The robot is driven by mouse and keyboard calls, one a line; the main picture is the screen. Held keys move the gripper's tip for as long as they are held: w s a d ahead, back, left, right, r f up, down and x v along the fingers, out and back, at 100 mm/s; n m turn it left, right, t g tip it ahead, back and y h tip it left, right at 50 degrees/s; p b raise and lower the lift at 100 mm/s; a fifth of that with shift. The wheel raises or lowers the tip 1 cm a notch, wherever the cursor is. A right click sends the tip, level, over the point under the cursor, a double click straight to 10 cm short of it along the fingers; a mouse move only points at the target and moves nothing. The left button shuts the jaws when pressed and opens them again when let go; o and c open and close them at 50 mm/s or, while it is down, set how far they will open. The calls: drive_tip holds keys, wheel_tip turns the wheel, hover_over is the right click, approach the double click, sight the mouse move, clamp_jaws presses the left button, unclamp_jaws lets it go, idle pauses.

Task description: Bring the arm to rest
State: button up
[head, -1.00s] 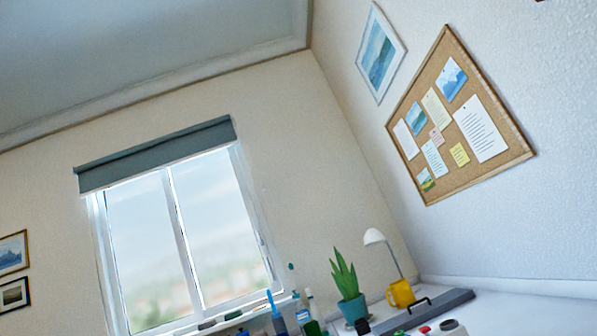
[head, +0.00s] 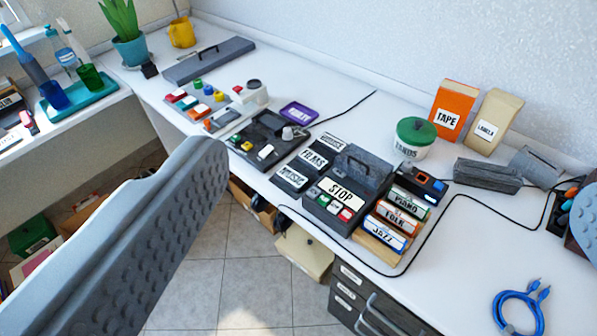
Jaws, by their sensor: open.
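My gripper (head: 396,185) shows in the head view as two grey ridged fingers, one large at the left and one partly cut off at the right edge. The fingers are wide apart, and nothing is held between them. They appear in front of a white desk, which is seen between them. I cannot tell how far the fingertips are from the desk. The rest of my arm is not in view.
The white desk (head: 480,240) holds a STOP device (head: 335,200), labelled cartridges (head: 400,215), a green-lidded tub (head: 413,140), an orange TAPE box (head: 453,110) and a blue cable (head: 520,300). Drawers (head: 365,300) stand below. Tiled floor (head: 255,265) is open at the lower middle.

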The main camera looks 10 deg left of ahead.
drive_tip(key=shift+r, duration=0.15)
wheel_tip(320, 180, up, 14)
drive_tip(key=p, duration=1.4)
drive_tip(key=shift+w+r, duration=0.1)
drive_tip(key=shift+c, duration=0.4)
